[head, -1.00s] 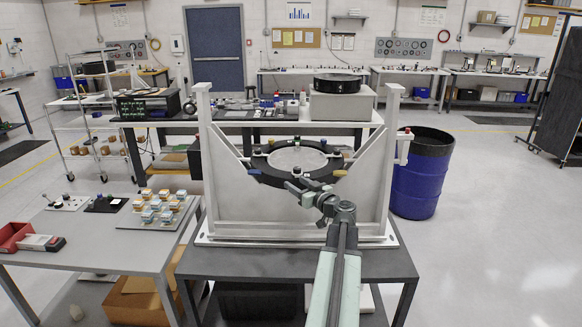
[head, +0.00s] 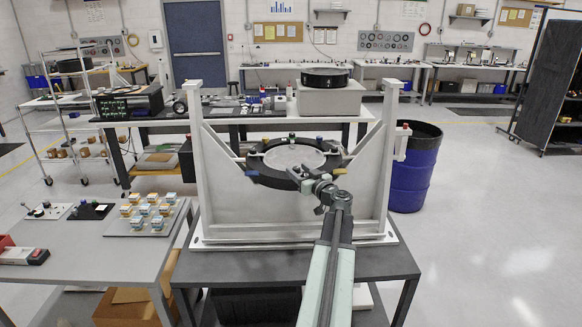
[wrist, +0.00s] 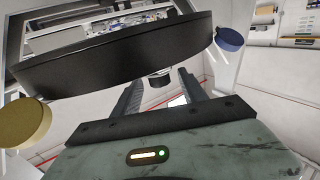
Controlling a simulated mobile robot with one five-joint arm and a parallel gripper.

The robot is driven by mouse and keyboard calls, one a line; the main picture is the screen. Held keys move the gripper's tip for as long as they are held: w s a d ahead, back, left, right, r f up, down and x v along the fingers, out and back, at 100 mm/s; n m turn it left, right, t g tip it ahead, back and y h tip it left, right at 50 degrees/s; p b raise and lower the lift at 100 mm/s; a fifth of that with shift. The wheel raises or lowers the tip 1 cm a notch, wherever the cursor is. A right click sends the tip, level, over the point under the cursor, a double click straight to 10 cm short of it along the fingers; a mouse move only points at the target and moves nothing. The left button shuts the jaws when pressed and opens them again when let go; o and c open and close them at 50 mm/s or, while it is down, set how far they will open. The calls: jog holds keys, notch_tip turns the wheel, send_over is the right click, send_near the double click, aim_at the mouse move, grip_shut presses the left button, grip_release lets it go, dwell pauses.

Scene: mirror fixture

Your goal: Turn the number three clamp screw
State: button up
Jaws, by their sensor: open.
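The mirror (head: 293,157) sits in a black ring (head: 262,179) with coloured clamp screws around its rim, on a white fixture frame. A blue screw (head: 252,173) is at its front left; a green one (head: 291,136) is at the back. My gripper (head: 299,175) is at the ring's front edge. In the wrist view my open gripper (wrist: 161,77) has one jaw on each side of a small dark and grey screw (wrist: 160,79) under the ring's edge. A yellow screw (wrist: 25,122) is at left and a blue one at right. No screw numbers are readable.
The white uprights (head: 196,150) and slanted braces of the frame flank the ring closely. A blue barrel (head: 412,175) stands to the right. A grey table (head: 90,245) with several small blocks is at left. Open floor lies at right.

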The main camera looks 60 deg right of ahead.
jog(key=x, duration=0.4)
jog(key=shift+w+d, duration=0.25)
jog(key=shift+w, duration=0.1)
jog(key=shift+a, duration=0.1)
grip_shut()
jog(key=shift+m+h, duration=0.3)
jog(key=shift+h, duration=0.2)
